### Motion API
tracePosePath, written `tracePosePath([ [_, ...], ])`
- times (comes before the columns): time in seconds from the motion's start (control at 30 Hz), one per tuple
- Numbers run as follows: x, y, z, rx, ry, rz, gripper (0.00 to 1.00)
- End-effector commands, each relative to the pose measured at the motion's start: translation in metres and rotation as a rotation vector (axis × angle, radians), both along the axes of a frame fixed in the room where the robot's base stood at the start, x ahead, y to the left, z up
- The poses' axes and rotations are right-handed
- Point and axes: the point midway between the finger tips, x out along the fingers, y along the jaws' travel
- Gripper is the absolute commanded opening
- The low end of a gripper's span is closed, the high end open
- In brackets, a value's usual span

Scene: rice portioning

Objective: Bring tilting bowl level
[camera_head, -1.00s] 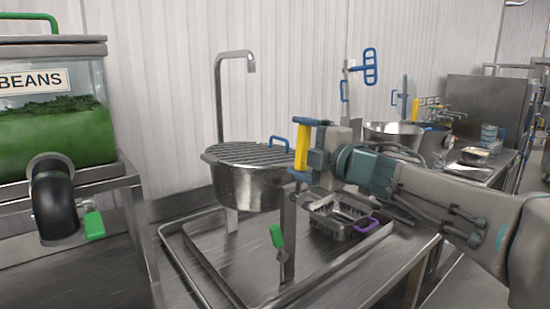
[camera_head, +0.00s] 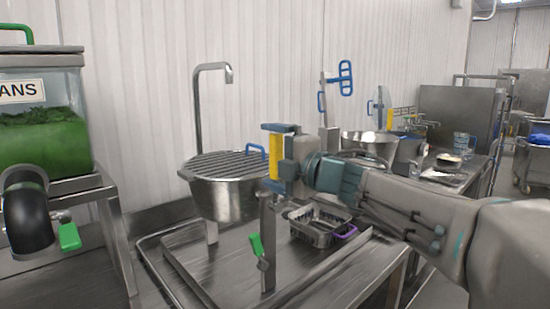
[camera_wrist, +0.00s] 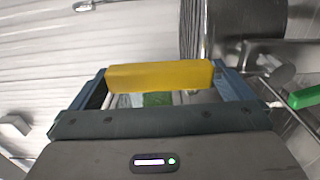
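The metal tilting bowl (camera_head: 225,200) with a slatted top stands left of centre in the head view, its rim close to level. My gripper (camera_head: 275,158) is close to the bowl's right side. A yellow bar (camera_wrist: 160,76) spans between its two blue fingers, one finger at each end, and looks gripped lengthwise. The yellow bar also shows upright in the head view (camera_head: 274,163). Whether it joins the bowl is hidden.
A post with a green handle (camera_head: 256,245) stands below my gripper. A metal basket with a purple handle (camera_head: 346,233) sits on the bench behind. A tall spout (camera_head: 198,110) rises behind the bowl. A bin of green beans (camera_head: 45,140) is at left.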

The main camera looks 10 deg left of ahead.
Motion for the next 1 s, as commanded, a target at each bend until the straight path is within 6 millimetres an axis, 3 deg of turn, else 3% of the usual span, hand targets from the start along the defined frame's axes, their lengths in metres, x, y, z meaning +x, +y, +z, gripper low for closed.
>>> tracePosePath([
  [0.27, -0.008, -0.014, 0.001, 0.003, 0.000, -0.005, 1.00],
  [0.7, -0.065, -0.088, 0.001, 0.002, -0.001, -0.004, 1.00],
  [1.0, -0.083, -0.110, 0.000, 0.000, 0.000, 0.000, 1.00],
])
